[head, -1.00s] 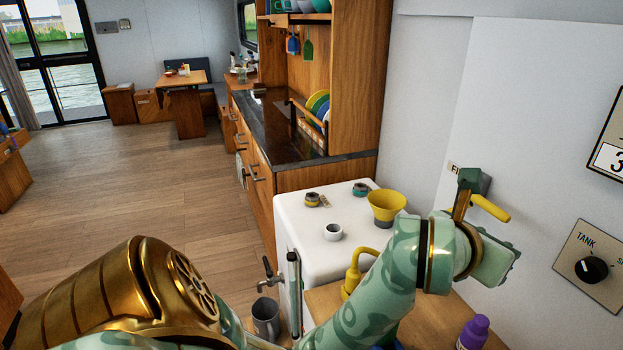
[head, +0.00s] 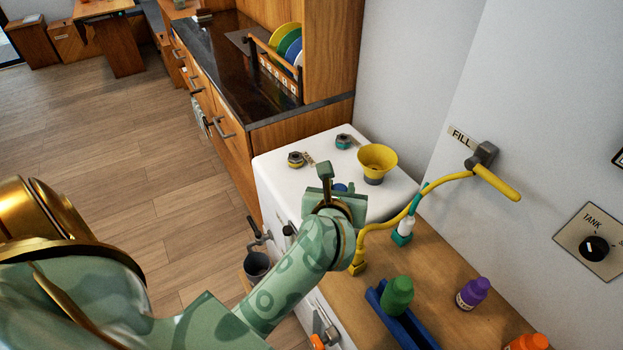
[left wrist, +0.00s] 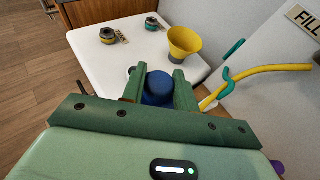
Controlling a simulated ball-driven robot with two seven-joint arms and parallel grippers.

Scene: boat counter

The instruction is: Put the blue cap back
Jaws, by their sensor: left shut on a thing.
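The blue cap (left wrist: 157,86) is held between the two green fingers of my left gripper (left wrist: 159,92) in the left wrist view. In the head view, my left gripper (head: 340,190) is over the front part of the white tank (head: 285,190), and only a bit of blue shows between its fingers. A small round grey thing (left wrist: 131,70) shows on the tank top beside the left finger, mostly hidden. I cannot tell whether the cap touches anything below. My right gripper is not in view.
On the tank top are a yellow-ringed cap (head: 297,160), a teal-ringed cap (head: 343,141) and a yellow funnel (head: 377,162). A yellow hose (head: 445,182) runs from the wall fitting.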

